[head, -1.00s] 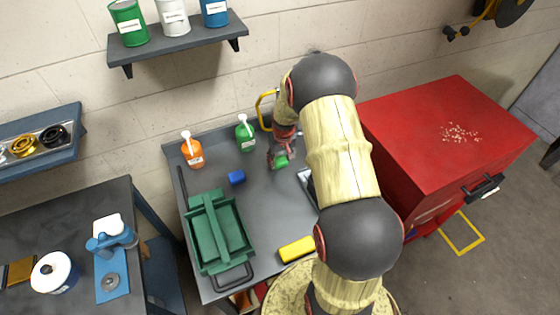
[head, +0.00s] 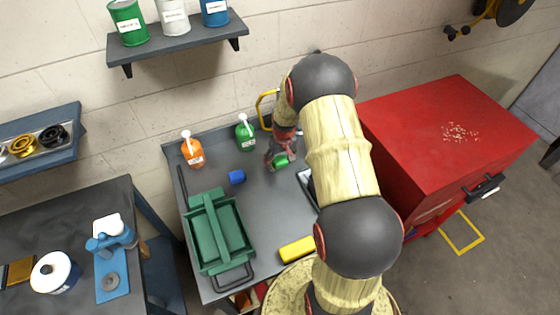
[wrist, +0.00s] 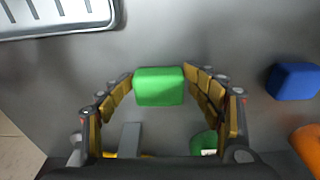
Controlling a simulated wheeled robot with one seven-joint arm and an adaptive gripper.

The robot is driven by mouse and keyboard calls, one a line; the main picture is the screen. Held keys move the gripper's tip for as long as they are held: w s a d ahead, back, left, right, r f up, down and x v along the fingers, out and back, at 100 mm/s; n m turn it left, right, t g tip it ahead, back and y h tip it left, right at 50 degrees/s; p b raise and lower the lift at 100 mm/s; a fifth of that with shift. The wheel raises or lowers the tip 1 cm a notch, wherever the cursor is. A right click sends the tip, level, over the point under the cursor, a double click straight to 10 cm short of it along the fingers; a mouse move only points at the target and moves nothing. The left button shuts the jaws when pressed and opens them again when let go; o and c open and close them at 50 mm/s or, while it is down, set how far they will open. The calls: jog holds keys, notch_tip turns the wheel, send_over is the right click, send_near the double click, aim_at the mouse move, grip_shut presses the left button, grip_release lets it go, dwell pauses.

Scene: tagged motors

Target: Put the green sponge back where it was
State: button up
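The green sponge (head: 281,162) is between the fingers of my gripper (head: 280,160), over the grey workbench (head: 262,205). In the wrist view the green sponge (wrist: 158,87) fills the gap between the inward-bent fingertips of my gripper (wrist: 158,82), one on each side, and they appear to touch it. I cannot tell whether the sponge rests on the bench or is just above it. A blue sponge (head: 237,177) lies to its left, and a yellow sponge (head: 297,249) lies near the front edge.
An orange bottle (head: 192,152) and a green bottle (head: 245,135) stand at the back of the bench. A green toolbox (head: 240,228) takes up the left front. A metal tray (wrist: 55,15) lies partly behind my arm. A red cabinet (head: 430,130) stands to the right.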

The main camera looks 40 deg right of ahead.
aim_at(282, 163)
jog(key=s+a+r+t+p, duration=0.1)
jog(key=a+r, duration=0.3)
jog(key=r, duration=0.8)
jog(key=s+a+r, duration=0.2)
jog(key=a+r, duration=0.2)
jog(key=r, duration=0.9)
jog(key=s+a+r+n+t, duration=0.2)
jog(key=s+a+r, duration=1)
jog(key=a+r, duration=0.15)
jog(key=s+a+t, duration=0.1)
jog(key=s+a, duration=0.3)
jog(key=s, duration=0.5)
jog(key=shift+a+r+n, duration=0.2)
jog(key=shift+r+n, duration=0.1)
jog(key=shift+n, duration=0.1)
notch_tip(282, 163, down, 8)
jog(key=b, duration=0.8)
jog(key=shift+f, duration=0.2)
